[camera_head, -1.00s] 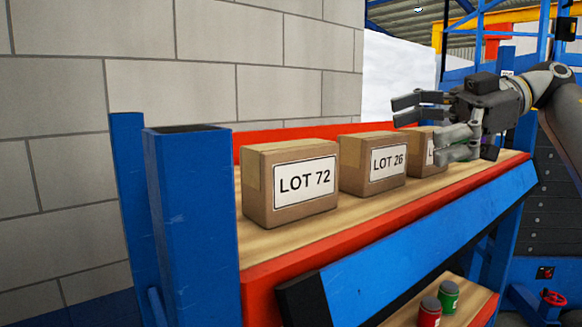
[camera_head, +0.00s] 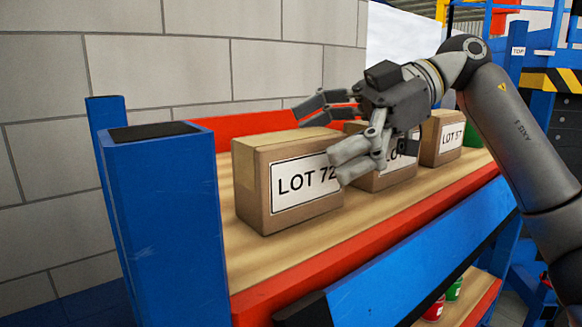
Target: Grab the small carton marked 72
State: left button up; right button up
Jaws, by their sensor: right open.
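The carton labelled LOT 72 (camera_head: 265,211) stands upright on the wooden shelf, nearest the blue post. My right gripper (camera_head: 321,135) is open and empty. Its fingers point left and show in front of the right part of the LOT 72 carton, covering the label's right edge. I cannot tell whether they touch it. The carton in the middle (camera_head: 388,182) is partly hidden behind the gripper. The carton labelled LOT 57 (camera_head: 441,142) stands farther right. My left gripper is not in view.
The shelf (camera_head: 295,246) has a red front edge and a blue beam below. A blue post (camera_head: 165,215) stands at its left end. A green can (camera_head: 472,134) stands beyond LOT 57. Red and green cans sit on the lower shelf. A block wall is behind.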

jog(key=shift+s+a+f, duration=0.15)
jog(key=shift+a, duration=0.35)
jog(key=shift+s+a+f, duration=0.1)
jog(key=shift+s+a, duration=0.05)
jog(key=shift+a, duration=0.1)
jog(key=shift+s+a, duration=0.15)
jog(key=shift+f, duration=0.1)
jog(key=shift+c, duration=1.3)
jog(key=c, duration=0.9)
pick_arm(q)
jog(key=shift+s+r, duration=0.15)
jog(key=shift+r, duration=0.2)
pick_arm(e)
jog(key=shift+c, duration=1)
